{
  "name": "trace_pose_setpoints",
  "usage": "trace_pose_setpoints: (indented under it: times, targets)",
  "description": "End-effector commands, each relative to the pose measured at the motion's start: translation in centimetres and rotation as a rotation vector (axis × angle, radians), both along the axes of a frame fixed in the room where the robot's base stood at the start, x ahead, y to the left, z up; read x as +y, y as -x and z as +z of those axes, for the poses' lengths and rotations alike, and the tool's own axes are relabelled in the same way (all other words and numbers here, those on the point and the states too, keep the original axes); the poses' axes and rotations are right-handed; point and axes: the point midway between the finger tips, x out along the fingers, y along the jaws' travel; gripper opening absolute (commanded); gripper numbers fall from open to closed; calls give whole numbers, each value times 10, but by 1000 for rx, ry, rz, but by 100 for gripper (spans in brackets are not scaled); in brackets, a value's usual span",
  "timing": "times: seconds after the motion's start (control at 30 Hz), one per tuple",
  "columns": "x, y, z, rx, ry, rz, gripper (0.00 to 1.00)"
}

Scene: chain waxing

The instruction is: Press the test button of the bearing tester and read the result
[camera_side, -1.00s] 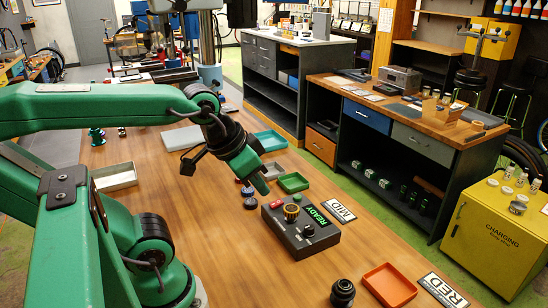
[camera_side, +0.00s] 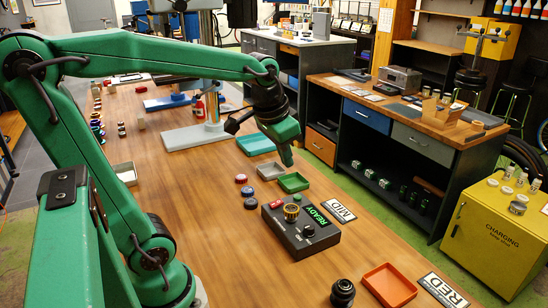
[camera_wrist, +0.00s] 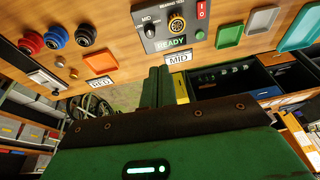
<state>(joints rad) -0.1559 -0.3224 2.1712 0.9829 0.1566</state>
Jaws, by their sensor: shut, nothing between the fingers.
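The bearing tester (camera_side: 300,236) is a dark box on the wooden bench, apart from my gripper. Its display (camera_side: 318,219) reads READY in green. A yellow-ringed knob (camera_side: 291,212), a red switch (camera_side: 276,205) and a dark round control (camera_side: 308,230) are on its top. Which control is the test button I cannot tell. My gripper (camera_side: 288,162) is shut and empty, above the bench behind the tester. Its green fingers (camera_wrist: 158,86) are together in the wrist view.
A MID sign (camera_side: 340,210) lies beside the tester. Green (camera_side: 293,182), grey (camera_side: 270,171) and teal (camera_side: 255,144) trays are behind it. Small discs (camera_side: 247,191) are nearby. An orange tray (camera_side: 389,285) and RED sign (camera_side: 442,290) are at the front. Open bench lies left of the tester.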

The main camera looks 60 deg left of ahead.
Motion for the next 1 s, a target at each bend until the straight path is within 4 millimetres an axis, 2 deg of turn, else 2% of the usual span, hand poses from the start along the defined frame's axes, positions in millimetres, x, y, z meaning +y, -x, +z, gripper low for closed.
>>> trace_pose_setpoints:
  times: [0.5, 0.8, 1.0]
  targets:
    - [54, -63, -22, 133, 2, 5, 0]
    - [90, -93, -45, 204, 13, 5, 0]
    - [108, -105, -60, 237, 22, 3, 0]
